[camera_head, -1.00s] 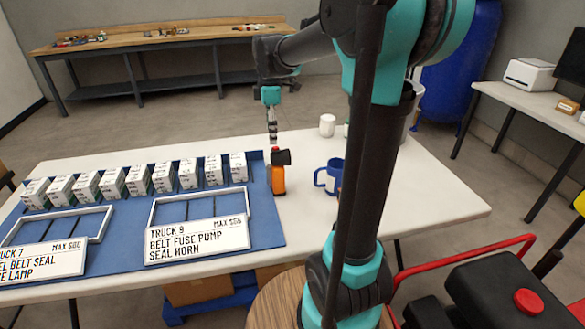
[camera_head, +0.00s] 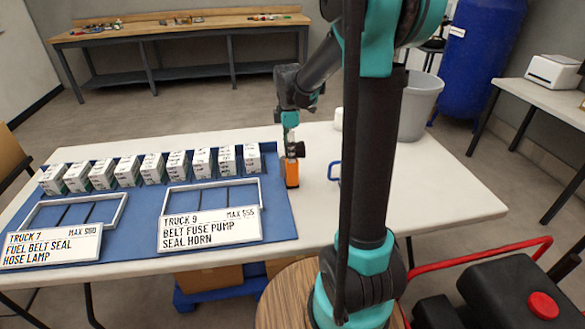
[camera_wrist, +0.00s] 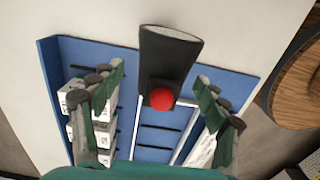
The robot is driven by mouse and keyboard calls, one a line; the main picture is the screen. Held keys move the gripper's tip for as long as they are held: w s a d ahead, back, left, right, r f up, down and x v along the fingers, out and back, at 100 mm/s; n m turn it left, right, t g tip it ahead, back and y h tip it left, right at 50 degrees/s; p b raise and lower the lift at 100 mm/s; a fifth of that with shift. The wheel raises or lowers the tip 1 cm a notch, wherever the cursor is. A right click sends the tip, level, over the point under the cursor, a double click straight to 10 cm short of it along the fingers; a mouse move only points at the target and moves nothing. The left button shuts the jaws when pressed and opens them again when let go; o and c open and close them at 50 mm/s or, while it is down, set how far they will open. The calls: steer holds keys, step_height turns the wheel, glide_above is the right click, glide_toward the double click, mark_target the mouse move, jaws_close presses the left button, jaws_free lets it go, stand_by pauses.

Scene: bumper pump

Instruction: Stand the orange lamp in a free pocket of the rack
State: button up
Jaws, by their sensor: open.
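The orange lamp (camera_head: 292,174) stands upright on the white table just beyond the right edge of the blue mat. It has an orange body and a black head turned to the right. My gripper (camera_head: 291,150) is over the lamp's top, pointing down. In the wrist view, the lamp's black head and red knob (camera_wrist: 161,98) sit between the spread fingers of my gripper (camera_wrist: 160,80), with gaps on both sides. Two white-framed racks lie on the mat: the Truck 9 rack (camera_head: 212,185) and the Truck 7 rack (camera_head: 75,202). Their visible pockets look empty.
Several white boxes (camera_head: 153,169) stand in a row along the back of the blue mat (camera_head: 275,212). A grey bin (camera_head: 420,105) stands behind the table. The table's right side (camera_head: 450,195) is clear.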

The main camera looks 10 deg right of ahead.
mark_target(295, 164)
steer(key=f, duration=0.2)
steer(key=d+f, duration=0.1)
steer(key=f, duration=0.1)
steer(key=shift+d+f, duration=0.1)
steer(key=shift+f, duration=0.5)
jaws_close()
steer(key=shift+r, duration=0.2)
